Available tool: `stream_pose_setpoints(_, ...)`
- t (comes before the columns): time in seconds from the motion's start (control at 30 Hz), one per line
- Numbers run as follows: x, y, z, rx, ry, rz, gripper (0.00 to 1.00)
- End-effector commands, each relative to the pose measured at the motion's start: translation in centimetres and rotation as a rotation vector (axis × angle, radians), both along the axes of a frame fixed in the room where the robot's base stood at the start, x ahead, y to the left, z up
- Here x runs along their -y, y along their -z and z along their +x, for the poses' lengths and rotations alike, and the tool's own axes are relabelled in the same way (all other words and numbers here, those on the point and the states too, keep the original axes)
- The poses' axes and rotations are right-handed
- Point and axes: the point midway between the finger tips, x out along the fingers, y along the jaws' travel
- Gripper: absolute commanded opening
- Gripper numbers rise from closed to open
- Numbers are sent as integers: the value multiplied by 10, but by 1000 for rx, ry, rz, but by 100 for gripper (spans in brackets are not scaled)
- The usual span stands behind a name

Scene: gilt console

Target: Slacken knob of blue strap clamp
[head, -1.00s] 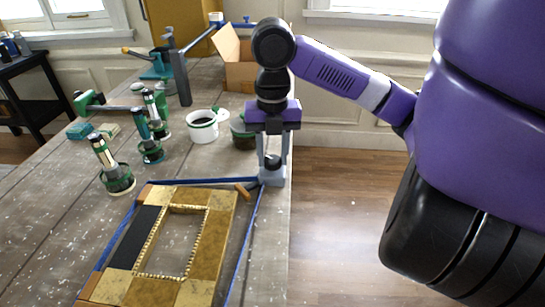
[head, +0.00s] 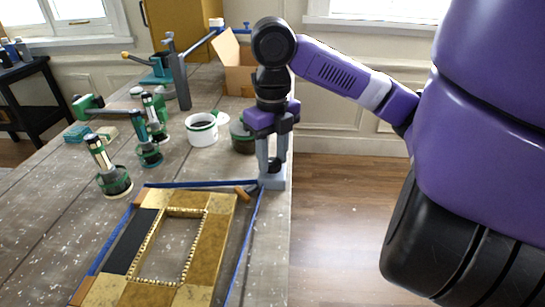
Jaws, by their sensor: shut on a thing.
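The blue strap (head: 252,222) runs around a gilt frame (head: 219,221) lying on the table, with brown corner pieces at its corners. The strap meets the clamp's grey body (head: 273,183) near the table's right edge. A dark knob (head: 274,164) stands on top of that body. My gripper (head: 273,165) points straight down over the clamp, with its grey fingers shut on the knob. The fingers hide part of the knob. I cannot tell how tight the strap is.
A white pot (head: 202,132) and a dark green jar (head: 242,138) stand just left of my gripper. Several green-based tools (head: 113,180) stand farther left. A cardboard box (head: 237,72) is at the back. Open floor lies right of the table (head: 58,205).

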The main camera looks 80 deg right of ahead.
Motion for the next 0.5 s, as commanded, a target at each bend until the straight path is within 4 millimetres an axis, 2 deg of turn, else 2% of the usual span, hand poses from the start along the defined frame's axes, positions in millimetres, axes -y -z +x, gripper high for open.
stream_pose_setpoints(0.4, 0, -1, 1, 3, -5, -1, 0)
stream_pose_setpoints(0.43, 0, -1, 1, 3, -5, -1, 43)
stream_pose_setpoints(0.5, 0, -1, 0, 3, -5, -1, 56)
